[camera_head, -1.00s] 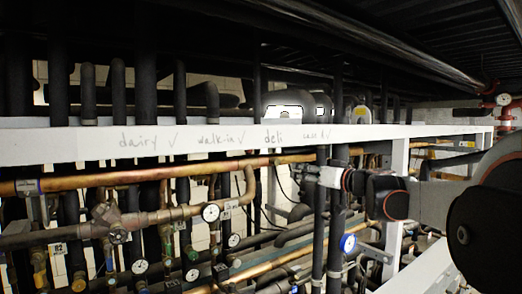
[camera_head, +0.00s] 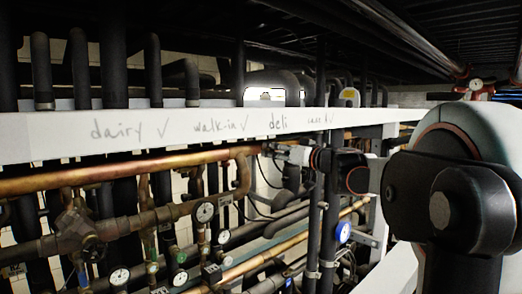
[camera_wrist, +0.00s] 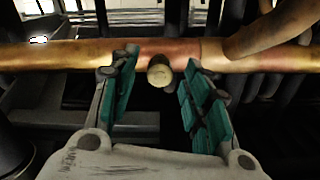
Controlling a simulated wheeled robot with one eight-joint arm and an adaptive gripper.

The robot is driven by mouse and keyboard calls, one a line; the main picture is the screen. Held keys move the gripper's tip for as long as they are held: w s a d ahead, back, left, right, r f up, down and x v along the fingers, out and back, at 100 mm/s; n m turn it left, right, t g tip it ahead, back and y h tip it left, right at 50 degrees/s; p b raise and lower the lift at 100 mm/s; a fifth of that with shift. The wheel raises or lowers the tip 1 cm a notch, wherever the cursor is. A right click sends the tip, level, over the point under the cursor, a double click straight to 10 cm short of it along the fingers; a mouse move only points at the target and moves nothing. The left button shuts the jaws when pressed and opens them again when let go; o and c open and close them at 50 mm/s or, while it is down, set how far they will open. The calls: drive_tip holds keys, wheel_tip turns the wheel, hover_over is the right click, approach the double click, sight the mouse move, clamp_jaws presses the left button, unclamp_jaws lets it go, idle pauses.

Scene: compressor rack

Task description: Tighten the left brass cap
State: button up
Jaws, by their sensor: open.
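A round brass cap (camera_wrist: 160,73) shows in the wrist view on the front of a horizontal copper pipe (camera_wrist: 75,55). My gripper (camera_wrist: 158,88) is open, with one green-padded finger on each side of the cap. The cap sits between the fingertips, and I see a gap on both sides. I cannot tell how deep it lies between the pads. In the head view my gripper (camera_head: 284,152) is small, at the right end of the long copper pipe (camera_head: 120,169). The cap is not clear there, and no second cap is identifiable.
A white beam (camera_head: 60,138) with handwritten labels runs above the pipe. Vertical black pipes (camera_head: 322,225) stand close by my arm. A copper elbow (camera_wrist: 268,35) curves to the right of the cap. Several gauges (camera_head: 205,212) and valves crowd the lower left.

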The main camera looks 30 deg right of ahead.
drive_tip(key=shift+w+a, duration=0.1)
drive_tip(key=shift+w, duration=0.4)
drive_tip(key=shift+s+r, duration=0.1)
drive_tip(key=shift+s, duration=0.2)
drive_tip(key=shift+w, duration=0.1)
clamp_jaws()
drive_tip(key=shift+m, duration=0.3)
